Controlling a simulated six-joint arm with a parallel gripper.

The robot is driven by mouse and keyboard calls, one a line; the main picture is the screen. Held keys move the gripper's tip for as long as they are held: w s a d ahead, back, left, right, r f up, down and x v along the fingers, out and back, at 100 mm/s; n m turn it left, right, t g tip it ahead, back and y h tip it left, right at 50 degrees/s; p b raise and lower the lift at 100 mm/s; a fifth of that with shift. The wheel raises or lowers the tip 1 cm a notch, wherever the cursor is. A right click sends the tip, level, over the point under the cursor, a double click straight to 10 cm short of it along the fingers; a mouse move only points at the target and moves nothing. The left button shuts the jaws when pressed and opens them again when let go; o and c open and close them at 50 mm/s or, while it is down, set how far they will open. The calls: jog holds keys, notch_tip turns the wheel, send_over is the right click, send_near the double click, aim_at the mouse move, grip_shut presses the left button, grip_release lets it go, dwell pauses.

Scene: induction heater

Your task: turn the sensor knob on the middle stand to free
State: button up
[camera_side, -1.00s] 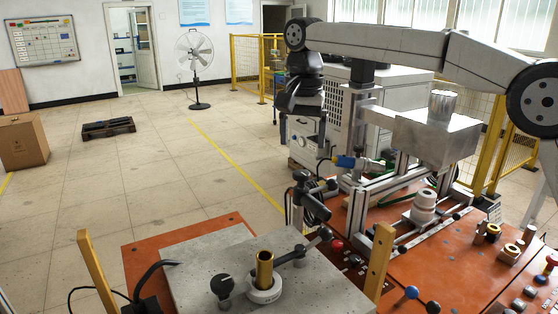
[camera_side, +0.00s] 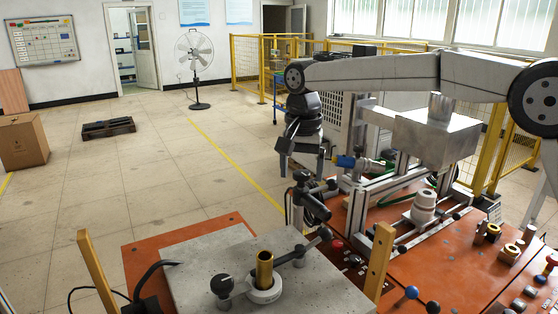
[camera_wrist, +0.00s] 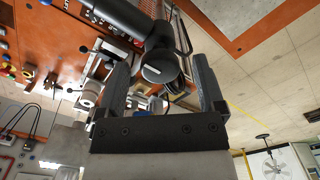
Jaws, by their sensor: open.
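The middle stand is a dark post (camera_side: 298,214) with a black cylindrical sensor (camera_side: 314,206) angled beside it. A small dark knob-like part (camera_side: 301,177) is at its top; its setting is too small to read. My gripper (camera_side: 302,162) is open and points down just above this top in the side view, with no contact visible. In the wrist view, my gripper (camera_wrist: 160,64) has its two fingers spread, with a black cylinder with a round grey end face (camera_wrist: 160,68) showing between and beyond them. I cannot tell whether that is the knob or the sensor.
A brass tube in a white ring (camera_side: 264,272) stands on the grey stone plate (camera_side: 200,262) in front. A blue-ended cylinder on the metal frame (camera_side: 346,162) is close to the right of my gripper. A yellow post (camera_side: 378,262) rises at the plate's right. Open floor lies left.

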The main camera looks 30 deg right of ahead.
grip_shut()
jog(key=shift+n, duration=0.5)
jog(key=n, duration=0.3)
jog(key=shift+n, duration=0.4)
jog(key=n, duration=1.3)
